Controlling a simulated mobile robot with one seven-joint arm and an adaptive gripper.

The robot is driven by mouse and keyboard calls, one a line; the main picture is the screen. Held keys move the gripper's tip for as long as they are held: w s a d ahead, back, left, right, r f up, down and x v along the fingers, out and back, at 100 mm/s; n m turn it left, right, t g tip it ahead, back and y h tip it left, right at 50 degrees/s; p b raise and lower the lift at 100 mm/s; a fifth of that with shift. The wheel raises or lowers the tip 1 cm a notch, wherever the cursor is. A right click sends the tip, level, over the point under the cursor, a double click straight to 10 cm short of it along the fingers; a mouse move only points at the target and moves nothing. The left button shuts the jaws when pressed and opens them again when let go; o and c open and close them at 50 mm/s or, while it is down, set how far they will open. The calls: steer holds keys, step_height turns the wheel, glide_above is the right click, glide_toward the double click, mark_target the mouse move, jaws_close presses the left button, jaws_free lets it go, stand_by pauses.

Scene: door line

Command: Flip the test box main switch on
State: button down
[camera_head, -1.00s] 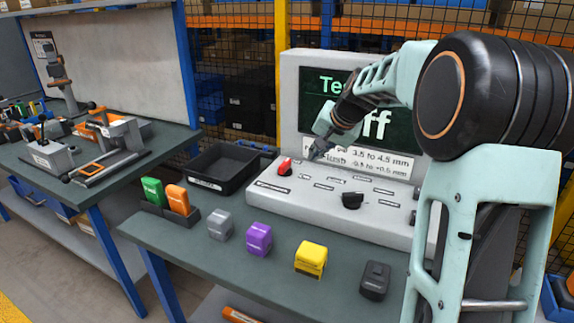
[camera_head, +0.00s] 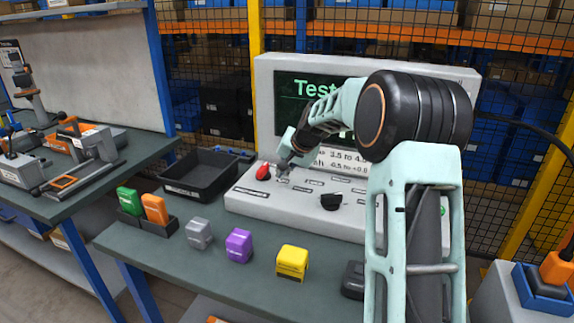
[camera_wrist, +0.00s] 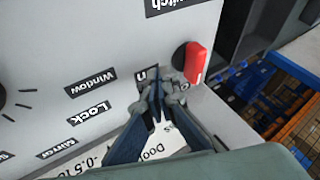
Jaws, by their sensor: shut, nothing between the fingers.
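The test box (camera_head: 300,205) is a light grey console with a sloped panel and an upright dark screen with green text. The screen reads "Test"; my arm covers much of the rest. A red switch (camera_head: 263,172) with a black base sits at the panel's left end; it also shows in the wrist view (camera_wrist: 196,62), near a label ending in "witch". I cannot tell its position. My gripper (camera_head: 281,171) is shut and empty, low over the panel just right of the red switch. In the wrist view its fingertips (camera_wrist: 157,92) are beside the switch, apparently apart from it.
A black knob (camera_head: 331,201) stands on the panel to the right. A black tray (camera_head: 204,188) lies left of the box. Grey, purple (camera_head: 238,244) and yellow (camera_head: 292,262) blocks stand along the front of the table. Green and orange blocks sit in a holder (camera_head: 145,220).

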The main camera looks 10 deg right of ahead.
mark_target(265, 176)
steer(key=shift+w+a+f, duration=0.1)
steer(key=shift+w+a, duration=0.5)
steer(key=shift+a, duration=0.3)
steer(key=shift+w+a, duration=0.6)
steer(key=shift+a, duration=0.25)
